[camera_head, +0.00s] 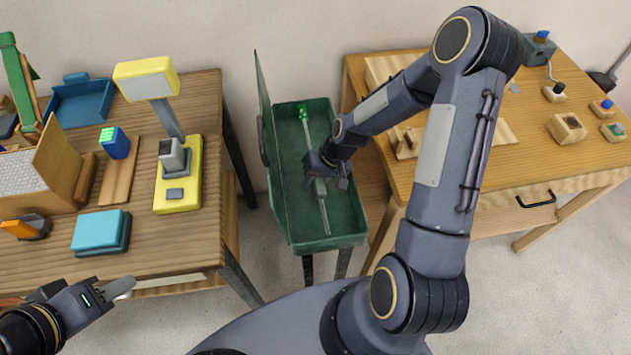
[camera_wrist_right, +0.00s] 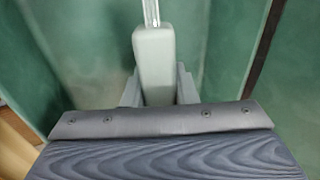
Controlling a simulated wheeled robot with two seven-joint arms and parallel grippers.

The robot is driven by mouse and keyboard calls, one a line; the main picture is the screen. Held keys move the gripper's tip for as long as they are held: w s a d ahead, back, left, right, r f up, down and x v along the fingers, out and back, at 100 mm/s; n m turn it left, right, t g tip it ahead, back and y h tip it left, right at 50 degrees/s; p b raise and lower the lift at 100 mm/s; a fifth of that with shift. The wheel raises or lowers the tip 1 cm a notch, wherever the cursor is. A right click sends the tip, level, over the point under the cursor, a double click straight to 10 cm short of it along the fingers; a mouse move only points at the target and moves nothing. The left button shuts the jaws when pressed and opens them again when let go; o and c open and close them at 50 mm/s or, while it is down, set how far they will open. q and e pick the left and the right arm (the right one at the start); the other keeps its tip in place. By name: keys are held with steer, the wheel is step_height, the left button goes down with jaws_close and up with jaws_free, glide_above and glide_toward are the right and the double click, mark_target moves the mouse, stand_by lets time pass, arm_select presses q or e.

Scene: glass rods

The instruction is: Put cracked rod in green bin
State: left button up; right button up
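The green bin (camera_head: 348,228) stands between the two tables, its inside facing up. My right gripper (camera_head: 320,188) points down into it. A clear glass rod with a bright green end (camera_head: 304,111) runs lengthwise in the bin, and a clear length in line with it (camera_head: 325,215) shows below the gripper. The gripper hides the middle, so I cannot tell whether this is one rod. In the right wrist view a clear rod (camera_wrist_right: 151,12) emerges beyond my grey finger (camera_wrist_right: 154,60); the grip is hidden. My left gripper (camera_head: 120,287) is at the left table's front edge, its opening unclear.
The left table (camera_head: 225,105) holds a yellow lamp-like device (camera_head: 177,185), a blue block (camera_head: 101,232), a blue tray (camera_head: 82,102) and a wooden box. The right table (camera_head: 420,190) holds small button boxes (camera_head: 567,128) at the back right. The bin's walls surround my right gripper.

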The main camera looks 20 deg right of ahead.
steer(key=shift+s+d+f, duration=0.25)
steer(key=shift+s+f, duration=0.2)
steer(key=shift+f, duration=0.3)
steer(key=shift+o, duration=0.8)
steer(key=r, duration=0.2)
steer(key=shift+w+d+r+b, duration=0.3)
steer(key=shift+w+d, duration=0.05)
steer(key=shift+d, duration=0.05)
steer(key=v, duration=0.5)
steer(key=shift+s+a, duration=0.1)
steer(key=shift+a, duration=0.15)
arm_select(q)
steer(key=shift+x, duration=0.9)
arm_select(e)
steer(key=shift+d+r, duration=0.15)
steer(key=shift+r, duration=0.6)
arm_select(q)
steer(key=shift+w+a, duration=0.1)
arm_select(e)
steer(key=s+a+r+n+t, duration=0.1)
steer(key=s+a+r+t, duration=0.2)
steer(key=s+r, duration=1.3)
steer(key=shift+s+t, duration=0.5)
steer(key=shift+s, duration=0.3)
